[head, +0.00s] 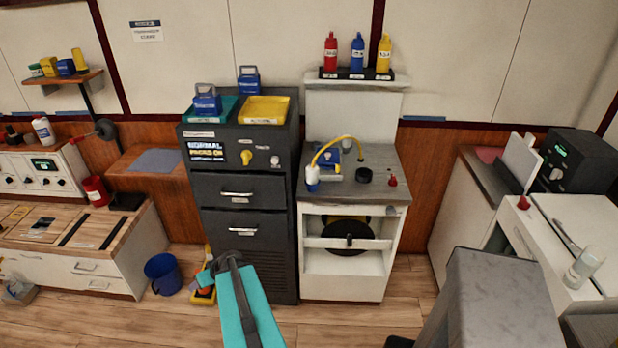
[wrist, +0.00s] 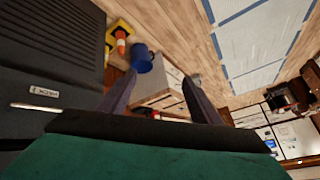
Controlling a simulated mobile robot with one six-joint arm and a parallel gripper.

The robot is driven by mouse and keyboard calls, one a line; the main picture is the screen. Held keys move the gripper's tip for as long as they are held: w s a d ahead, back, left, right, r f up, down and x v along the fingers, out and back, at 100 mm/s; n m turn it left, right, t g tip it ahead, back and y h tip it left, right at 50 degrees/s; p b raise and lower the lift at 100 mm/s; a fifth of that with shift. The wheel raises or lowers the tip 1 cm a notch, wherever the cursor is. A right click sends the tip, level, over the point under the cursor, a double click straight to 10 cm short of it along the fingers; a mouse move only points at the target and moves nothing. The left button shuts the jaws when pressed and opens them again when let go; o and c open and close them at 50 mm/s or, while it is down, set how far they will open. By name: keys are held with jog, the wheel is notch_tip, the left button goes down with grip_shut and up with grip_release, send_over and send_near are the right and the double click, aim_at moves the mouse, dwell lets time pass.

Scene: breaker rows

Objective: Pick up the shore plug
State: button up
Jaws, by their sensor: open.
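What looks like the shore plug is a white plug (head: 312,178) on a yellow cable (head: 340,139). It sits at the front left of the grey top of the white unit (head: 378,158) in the head view. A white cylindrical part lies to its right, and a blue box (head: 327,158) is behind it. My gripper (head: 226,262) is low in front of the dark cabinet, left of and well below the plug. In the wrist view its two dark fingers (wrist: 158,77) are spread with nothing between them. The plug is not visible there.
The dark cabinet (head: 245,190) with drawers stands close by my gripper. A blue bucket (head: 163,273) and a yellow item (head: 204,293) are on the floor to the left. A red knob (head: 393,181) and a black knob (head: 364,175) are right of the plug.

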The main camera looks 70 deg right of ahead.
jog(key=s+d+r+m+t+h+p, duration=0.1)
jog(key=s+d+r+h, duration=0.25)
jog(key=d+r, duration=0.55)
jog(key=s+d+r+m+g+h+p, duration=0.1)
jog(key=s+d+r+h, duration=0.1)
jog(key=s+d+r, duration=0.3)
jog(key=s+d+r+m+g+h+p, duration=0.1)
jog(key=s+d+r+m+h, duration=0.1)
jog(key=s+d+r, duration=0.4)
jog(key=s+d+r+m+h+p, duration=0.1)
jog(key=s+d+r+h, duration=0.3)
jog(key=s+d, duration=0.9)
notch_tip(320, 180, up, 2)
jog(key=s+m, duration=0.1)
jog(key=s, duration=0.1)
jog(key=shift+s+g, duration=0.4)
jog(key=shift+w, duration=0.2)
